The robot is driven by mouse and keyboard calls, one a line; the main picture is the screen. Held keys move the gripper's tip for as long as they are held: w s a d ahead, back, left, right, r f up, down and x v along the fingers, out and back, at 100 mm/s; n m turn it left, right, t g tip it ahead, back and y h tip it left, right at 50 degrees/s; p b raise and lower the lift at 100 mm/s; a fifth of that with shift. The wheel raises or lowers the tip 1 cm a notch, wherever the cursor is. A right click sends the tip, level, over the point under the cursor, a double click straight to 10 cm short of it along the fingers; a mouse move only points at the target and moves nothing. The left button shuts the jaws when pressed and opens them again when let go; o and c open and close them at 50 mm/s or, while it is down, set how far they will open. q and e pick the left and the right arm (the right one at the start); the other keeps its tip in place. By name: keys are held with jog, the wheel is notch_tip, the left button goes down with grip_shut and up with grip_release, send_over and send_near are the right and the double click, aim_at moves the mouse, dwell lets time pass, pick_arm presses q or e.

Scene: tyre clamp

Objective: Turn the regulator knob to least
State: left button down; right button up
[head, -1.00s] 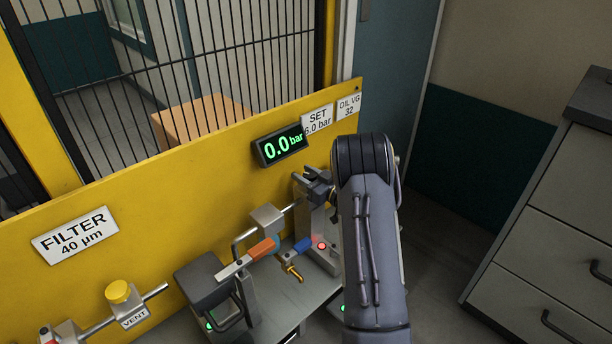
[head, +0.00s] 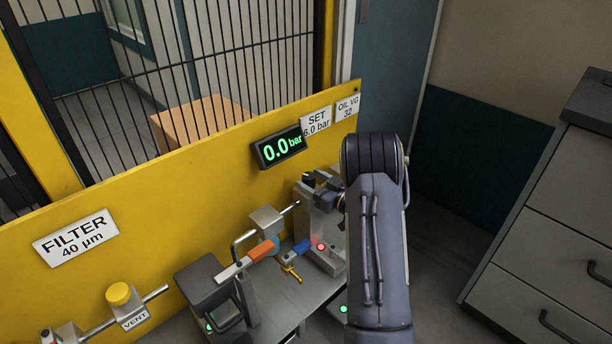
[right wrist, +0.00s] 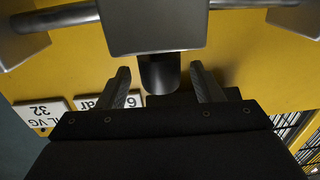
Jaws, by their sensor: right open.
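In the right wrist view the regulator knob appears as a short dark cylinder (right wrist: 160,73) sticking out from a grey block (right wrist: 153,25). My right gripper (right wrist: 160,68) is open. Its two fingers stand on either side of the knob, with a visible gap on each side. In the head view my right gripper (head: 328,187) is at the grey upright unit at the right end of the yellow panel, partly hidden by my forearm. The pressure display (head: 280,148) on the panel reads 0.0 bar. My left gripper is not in view.
A yellow panel (head: 200,215) runs behind the fittings. A lever with an orange grip (head: 261,250), a brass piece (head: 291,272) and a dark-topped clamp unit (head: 200,283) stand left of the gripper. A drawer cabinet (head: 560,220) is at the right.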

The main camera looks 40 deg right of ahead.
aim_at(315, 182)
jog(key=s, duration=0.4)
jog(key=shift+s+d+p, duration=0.3)
jog(key=shift+p, duration=0.05)
